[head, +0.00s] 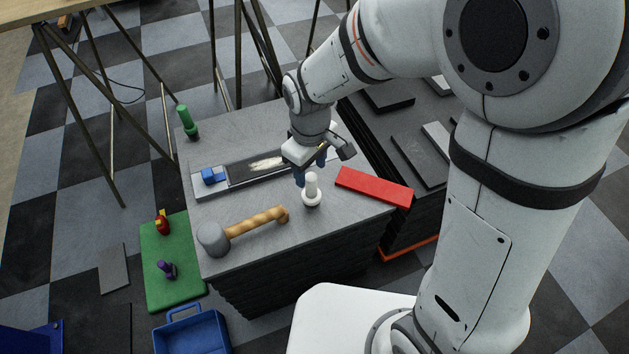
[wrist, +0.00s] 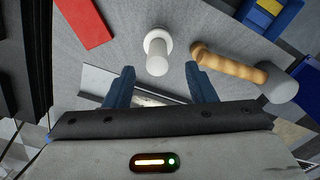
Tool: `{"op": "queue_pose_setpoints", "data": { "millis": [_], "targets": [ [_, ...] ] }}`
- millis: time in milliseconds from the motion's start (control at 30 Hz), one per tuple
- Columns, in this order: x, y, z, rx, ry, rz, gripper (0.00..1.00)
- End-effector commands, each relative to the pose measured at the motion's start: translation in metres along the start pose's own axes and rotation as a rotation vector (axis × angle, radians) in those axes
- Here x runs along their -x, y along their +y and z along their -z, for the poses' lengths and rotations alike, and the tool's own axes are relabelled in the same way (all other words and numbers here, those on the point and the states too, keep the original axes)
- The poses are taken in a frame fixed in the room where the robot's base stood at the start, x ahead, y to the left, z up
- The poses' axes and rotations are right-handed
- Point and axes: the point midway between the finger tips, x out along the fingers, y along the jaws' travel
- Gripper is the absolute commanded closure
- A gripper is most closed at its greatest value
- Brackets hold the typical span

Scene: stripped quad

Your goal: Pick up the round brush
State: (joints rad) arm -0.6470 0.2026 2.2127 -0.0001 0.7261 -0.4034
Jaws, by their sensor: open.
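A white upright piece (head: 311,190) with a round stem and a wider round base stands on the grey worktop; it may be the round brush, but I see no bristles. It also shows in the wrist view (wrist: 157,58), just beyond the gap between the fingers. My gripper (head: 311,170) is open and empty, close behind and above the white piece in the head view. Its two blue fingers (wrist: 161,82) are spread apart in the wrist view, apart from the white piece.
A red bar (head: 374,187) lies right of the white piece, and a wooden-handled mallet (head: 257,222) lies left. Behind is a long tray (head: 239,171) with a blue block (head: 213,176). A green piece (head: 187,122) stands at the worktop's back left corner.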

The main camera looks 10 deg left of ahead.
Motion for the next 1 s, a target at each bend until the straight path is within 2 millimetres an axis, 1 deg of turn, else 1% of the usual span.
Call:
{"op": "queue_pose_setpoints", "data": {
  "millis": [33,100,267,367,500,567,633,833,1000],
  "targets": [
    [-0.008,-0.001,0.0,0.003,-0.002,0.001,0.5],
    [-0.017,0.0,0.0,0.003,-0.004,0.002,0.5],
    [-0.03,0.001,0.0,0.001,-0.001,0.001,0.5],
    [-0.043,0.002,0.0,0.0,-0.002,0.001,0.5],
    [-0.065,0.003,0.001,0.0,-0.003,0.001,0.5],
    [-0.072,0.003,0.001,-0.001,-0.003,0.001,0.5],
    [-0.075,0.003,0.001,-0.001,-0.001,0.0,0.5],
    [-0.074,0.004,0.001,-0.002,0.0,0.0,0.5],
    [-0.074,0.004,0.001,-0.003,0.0,0.0,0.64]
  ]
}}
